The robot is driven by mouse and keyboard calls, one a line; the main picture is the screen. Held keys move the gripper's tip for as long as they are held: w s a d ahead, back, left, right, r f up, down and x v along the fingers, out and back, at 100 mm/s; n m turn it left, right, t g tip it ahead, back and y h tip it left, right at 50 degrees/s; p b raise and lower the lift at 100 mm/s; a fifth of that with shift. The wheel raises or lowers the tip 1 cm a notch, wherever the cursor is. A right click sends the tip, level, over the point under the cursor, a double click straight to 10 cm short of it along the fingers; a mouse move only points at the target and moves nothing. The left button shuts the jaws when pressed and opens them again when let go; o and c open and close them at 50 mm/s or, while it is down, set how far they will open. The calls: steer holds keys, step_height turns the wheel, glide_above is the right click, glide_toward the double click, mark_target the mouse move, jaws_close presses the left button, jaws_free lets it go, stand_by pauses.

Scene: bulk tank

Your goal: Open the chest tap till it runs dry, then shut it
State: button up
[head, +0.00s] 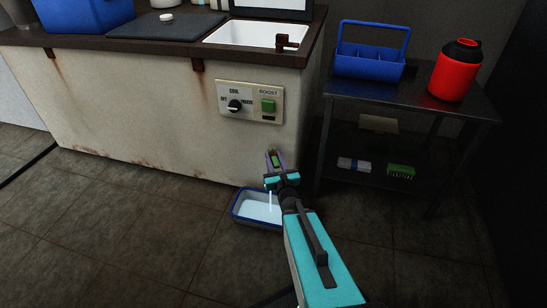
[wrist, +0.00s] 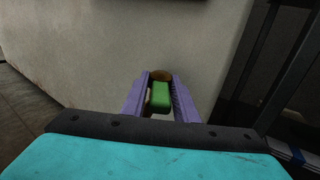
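The chest (head: 150,105) is a pale, rust-streaked body with a dark top. Its tap shows as a green handle (head: 275,160) low on the front, with a brownish round part (wrist: 161,74) behind it in the wrist view. My gripper (head: 275,155) has its purple fingers on either side of the green handle (wrist: 160,97), with narrow gaps seeming to show, so it looks open around it. A thin white stream (head: 270,201) falls below into a blue-rimmed tray (head: 236,212) on the floor, which holds pale liquid. My gripper and arm hide the spout.
Above the tap is a panel (head: 250,92) with a black knob and a green BOOST switch. At right, a dark metal table (head: 345,92) carries a blue caddy (head: 370,65) and a red container (head: 455,72). The tiled floor at left is clear.

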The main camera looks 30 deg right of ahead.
mark_target(278, 166)
steer(key=shift+v, duration=0.9)
steer(key=shift+s+r+p, duration=0.2)
steer(key=shift+p, duration=0.15)
steer(key=p+v, duration=0.5)
steer(key=p, duration=0.2)
steer(key=shift+s, duration=0.2)
steer(key=shift+p+v, duration=2.4)
steer(key=shift+v, duration=0.25)
steer(key=shift+f, duration=0.2)
